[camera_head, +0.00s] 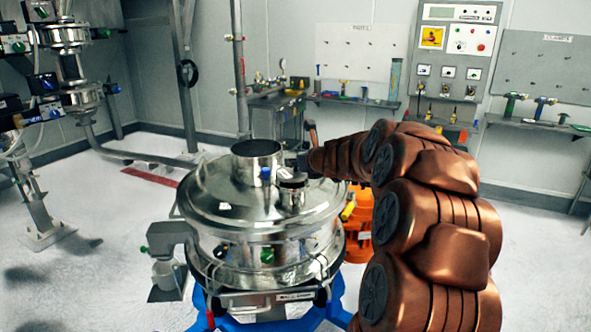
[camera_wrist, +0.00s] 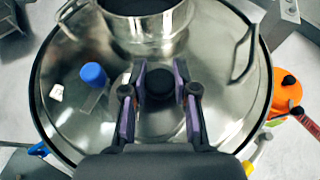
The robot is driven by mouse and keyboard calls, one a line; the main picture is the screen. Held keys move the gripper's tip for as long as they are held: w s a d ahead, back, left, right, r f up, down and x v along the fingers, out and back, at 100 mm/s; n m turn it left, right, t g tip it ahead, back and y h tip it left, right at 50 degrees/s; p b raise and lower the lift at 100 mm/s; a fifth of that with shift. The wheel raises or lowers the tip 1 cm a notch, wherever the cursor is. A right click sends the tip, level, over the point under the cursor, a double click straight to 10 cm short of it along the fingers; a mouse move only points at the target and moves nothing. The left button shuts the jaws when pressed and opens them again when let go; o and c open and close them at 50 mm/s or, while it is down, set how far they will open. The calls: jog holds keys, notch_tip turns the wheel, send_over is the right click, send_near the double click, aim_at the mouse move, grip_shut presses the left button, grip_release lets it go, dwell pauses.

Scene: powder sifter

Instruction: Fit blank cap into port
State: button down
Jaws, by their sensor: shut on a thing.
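My gripper (camera_wrist: 160,78) is over the round steel lid (camera_wrist: 75,118) of the sifter. Its purple-padded fingers are shut on a dark round thing, which I take to be the blank cap (camera_wrist: 160,91). In the head view a short steel port (camera_head: 291,197) with a dark top stands on the lid, just below and left of my wrist. In the wrist view the cap and fingers hide whatever is under them. I cannot tell whether the cap touches the port or is inside it.
A wide open steel neck (camera_head: 257,160) rises from the lid beside the port. A blue-topped fitting (camera_wrist: 93,75) and a small white piece (camera_wrist: 57,92) are on the lid at left. A curved handle (camera_wrist: 245,52) stands at right. An orange unit (camera_head: 358,243) is beside the sifter.

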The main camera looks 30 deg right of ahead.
jog(key=shift+f, duration=1.1)
jog(key=shift+f+b, duration=0.15)
jog(key=shift+b, duration=0.2)
jog(key=c, duration=0.9)
grip_release()
jog(key=shift+s+r, duration=0.15)
jog(key=shift+r, duration=0.05)
jog(key=v, duration=1.1)
jog(key=shift+s, duration=0.4)
jog(key=shift+a, duration=0.15)
